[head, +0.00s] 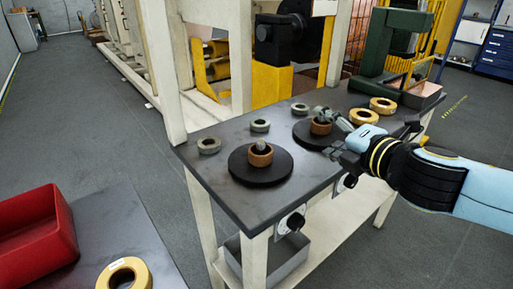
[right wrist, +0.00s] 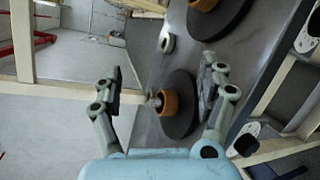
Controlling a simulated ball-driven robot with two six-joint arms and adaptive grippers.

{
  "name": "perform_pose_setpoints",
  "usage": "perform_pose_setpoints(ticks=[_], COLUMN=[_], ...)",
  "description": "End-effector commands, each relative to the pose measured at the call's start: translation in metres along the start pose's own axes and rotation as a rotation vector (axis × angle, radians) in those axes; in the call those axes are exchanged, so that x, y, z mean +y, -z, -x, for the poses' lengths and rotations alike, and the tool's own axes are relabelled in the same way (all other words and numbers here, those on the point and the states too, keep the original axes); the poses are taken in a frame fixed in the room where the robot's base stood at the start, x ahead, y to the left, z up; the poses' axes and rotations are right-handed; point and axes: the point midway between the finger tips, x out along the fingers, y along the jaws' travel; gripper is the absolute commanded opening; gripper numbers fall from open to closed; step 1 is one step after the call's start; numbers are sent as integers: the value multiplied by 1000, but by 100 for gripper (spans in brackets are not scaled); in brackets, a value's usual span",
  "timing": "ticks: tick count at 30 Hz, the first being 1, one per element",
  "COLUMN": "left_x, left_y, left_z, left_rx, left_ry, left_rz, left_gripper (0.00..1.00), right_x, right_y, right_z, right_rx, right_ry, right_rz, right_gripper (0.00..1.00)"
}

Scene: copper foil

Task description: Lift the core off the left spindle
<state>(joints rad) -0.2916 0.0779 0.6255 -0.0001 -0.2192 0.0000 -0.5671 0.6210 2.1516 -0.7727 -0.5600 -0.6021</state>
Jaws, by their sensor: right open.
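The left spindle (head: 260,146) shows as a grey pin tip in the middle of a brown core (head: 261,157). The core sits upright on a black round plate (head: 244,174). My right gripper (head: 324,131) is open, its fingers pointing left; in the head view it lies right of the left spindle, over the edge of the right plate. In the right wrist view, the left core (right wrist: 172,103) appears between the open fingers (right wrist: 162,76), beyond them and not touching. My left gripper is not in view.
A second brown core (head: 320,127) stands on the right black plate (head: 301,134), close to my right gripper. Grey rings (head: 208,146) lie behind the plates, yellow rings (head: 364,116) to the right. A red bin (head: 30,235) is at lower left. The bench (head: 222,179) is clear left of the left plate.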

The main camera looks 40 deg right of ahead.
Motion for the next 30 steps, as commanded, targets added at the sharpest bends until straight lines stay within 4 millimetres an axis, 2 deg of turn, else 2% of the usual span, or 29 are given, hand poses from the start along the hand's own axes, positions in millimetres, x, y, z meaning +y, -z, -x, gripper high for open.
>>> perform_pose_setpoints(ticks=[3, 8, 12, 15, 20, 30], left_x=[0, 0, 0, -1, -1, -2], left_y=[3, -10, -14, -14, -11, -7], left_z=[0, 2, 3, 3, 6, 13], left_rx=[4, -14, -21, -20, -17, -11], left_ry=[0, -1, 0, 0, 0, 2], left_rz=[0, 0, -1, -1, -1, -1], left_gripper=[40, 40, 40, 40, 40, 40], right_x=[15, 24, 14, 1, -4, -3], right_y=[7, 26, 42, 48, 53, 80], right_z=[-7, -9, -5, -1, -4, -37], right_rx=[95, 252, 407, 497, 532, 533], right_ry=[-116, -279, -411, -475, -509, -503], right_rz=[272, 690, 1062, 1254, 1340, 1332], right_gripper=[76, 76, 76, 76, 76, 76])
